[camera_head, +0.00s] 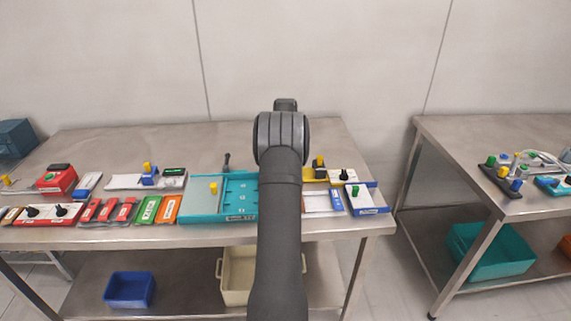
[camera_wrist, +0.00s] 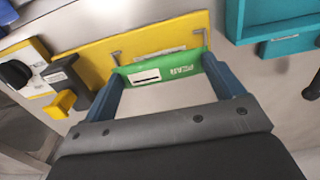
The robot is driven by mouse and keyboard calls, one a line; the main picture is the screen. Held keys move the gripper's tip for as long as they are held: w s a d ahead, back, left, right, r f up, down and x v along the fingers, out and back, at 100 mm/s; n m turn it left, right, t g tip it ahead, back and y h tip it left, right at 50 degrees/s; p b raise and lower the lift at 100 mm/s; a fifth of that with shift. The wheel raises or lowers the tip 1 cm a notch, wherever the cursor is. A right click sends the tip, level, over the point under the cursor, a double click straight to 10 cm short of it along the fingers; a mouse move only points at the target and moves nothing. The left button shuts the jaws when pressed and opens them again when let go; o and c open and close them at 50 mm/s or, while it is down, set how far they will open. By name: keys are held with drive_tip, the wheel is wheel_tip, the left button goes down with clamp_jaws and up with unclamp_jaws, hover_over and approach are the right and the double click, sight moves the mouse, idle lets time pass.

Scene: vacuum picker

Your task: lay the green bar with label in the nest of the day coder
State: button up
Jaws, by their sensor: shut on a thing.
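In the wrist view my gripper (camera_wrist: 163,75) has two blue fingers shut on the ends of a green bar (camera_wrist: 180,65). The bar carries a white label with a black line, beside white lettering. It is held over a yellow plate (camera_wrist: 90,52) with two small metal brackets; whether it touches the plate I cannot tell. The plate, with a black and yellow block (camera_wrist: 68,88) at its left, looks like the day coder. In the head view its yellow part (camera_head: 309,173) shows right of my arm, which hides my gripper and the held bar.
A teal tray (camera_head: 245,216) stands left of my arm. Further left lie another green bar (camera_head: 147,210), an orange bar (camera_head: 167,209) and several red bars (camera_head: 106,211). A white and blue fixture with a green knob (camera_head: 368,200) is at the right. A teal edge (camera_wrist: 285,45) borders the wrist view.

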drive_tip(key=shift+f, duration=0.2)
drive_tip(key=shift+f, duration=0.1)
drive_tip(key=shift+f, duration=0.5)
drive_tip(key=o, duration=0.8)
wheel_tip(320, 180, up, 13)
